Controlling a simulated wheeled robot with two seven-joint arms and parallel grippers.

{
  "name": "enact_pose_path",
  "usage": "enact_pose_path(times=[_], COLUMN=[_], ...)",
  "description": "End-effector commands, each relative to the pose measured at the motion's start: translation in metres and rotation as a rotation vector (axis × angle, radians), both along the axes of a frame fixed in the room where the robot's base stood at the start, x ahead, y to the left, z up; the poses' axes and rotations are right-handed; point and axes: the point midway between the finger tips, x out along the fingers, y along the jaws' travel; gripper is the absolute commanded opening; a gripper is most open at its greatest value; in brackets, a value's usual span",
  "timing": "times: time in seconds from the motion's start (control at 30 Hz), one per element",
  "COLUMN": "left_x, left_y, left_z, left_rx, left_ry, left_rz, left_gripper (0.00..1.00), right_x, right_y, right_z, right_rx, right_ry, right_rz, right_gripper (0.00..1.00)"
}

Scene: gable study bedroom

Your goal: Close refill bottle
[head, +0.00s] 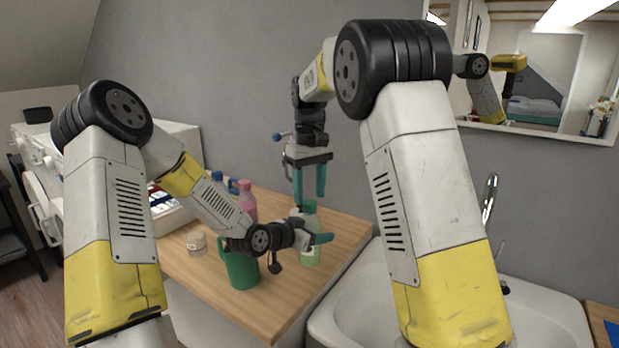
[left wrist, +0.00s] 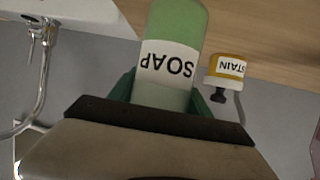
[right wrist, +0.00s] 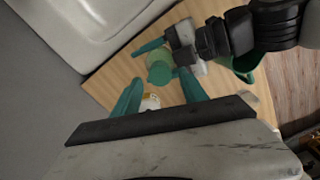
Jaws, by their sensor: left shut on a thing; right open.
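A light green soap bottle (head: 311,254) with a white label stands upright on the wooden counter. My left gripper (head: 322,239) is shut on its body from the side; the left wrist view shows the bottle (left wrist: 170,65) between the fingers. A darker green cap (head: 308,206) shows at the bottle's top, also in the right wrist view (right wrist: 160,73); I cannot tell how tightly it sits. My right gripper (head: 309,196) is open and empty, pointing down above and close to the bottle's top. In its wrist view its fingers appear nearer than the cap.
A bottle labelled STAIN (left wrist: 226,70) stands beside the soap bottle. A green mug (head: 241,272), a small white jar (head: 197,242) and a pink bottle (head: 246,203) stand further left on the counter (head: 283,313). A white sink (head: 345,318) lies right of it.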

Motion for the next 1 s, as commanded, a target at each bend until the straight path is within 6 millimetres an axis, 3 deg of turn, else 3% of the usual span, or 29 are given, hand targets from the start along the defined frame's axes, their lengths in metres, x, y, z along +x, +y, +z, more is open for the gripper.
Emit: enact_pose_path(times=[0.2,0.57,0.83,1.0], left_x=[0.0,0.0,0.0,0.0], left_y=[0.0,0.0,0.0,0.0], left_z=[0.001,0.001,0.001,0.001], left_rx=[0.0,0.0,0.0,0.0], left_ry=[-0.001,-0.001,-0.001,-0.001], left_rz=[0.0,0.0,0.0,0.0], left_gripper=[0.0,0.0,0.0,0.0], right_x=[0.0,0.0,0.0,0.0], right_y=[0.0,0.0,0.0,0.0], right_z=[-0.023,-0.028,-0.028,-0.028], right_rx=[-0.001,0.001,0.0,0.0], right_ry=[0.001,-0.001,-0.001,-0.001], right_rz=[0.001,0.0,0.0,-0.008], right_gripper=[0.51,0.51,0.0,0.0])
